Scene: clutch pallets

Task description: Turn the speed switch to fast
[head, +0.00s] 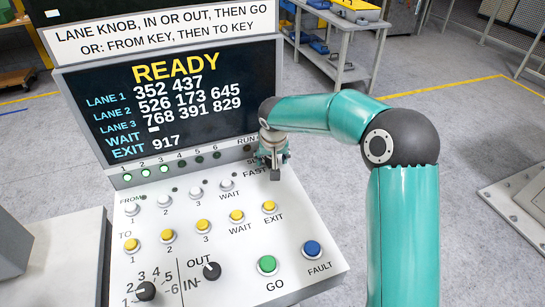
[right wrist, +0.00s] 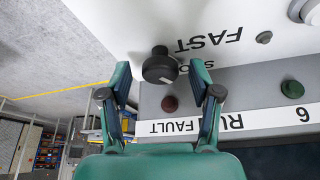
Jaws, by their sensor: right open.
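The speed switch (right wrist: 160,66) is a black round knob on the white panel, beside the label FAST (right wrist: 208,42) in the right wrist view, where the picture is upside down. A second label beside it is partly hidden by a finger. A pale mark shows on the knob's lower right side, away from FAST. My right gripper (right wrist: 159,74) is open, its two fingertips on either side of the knob with gaps visible. In the head view my right gripper (head: 272,163) is over the panel's upper right and largely hides the switch. My left gripper is out of view.
The display (head: 170,100) reads READY behind the gripper. The FROM and TO buttons, the GO button (head: 267,264), the FAULT button (head: 312,248) and the IN/OUT knob (head: 211,271) lie on the panel. A red-brown lamp (right wrist: 170,103) is near the switch.

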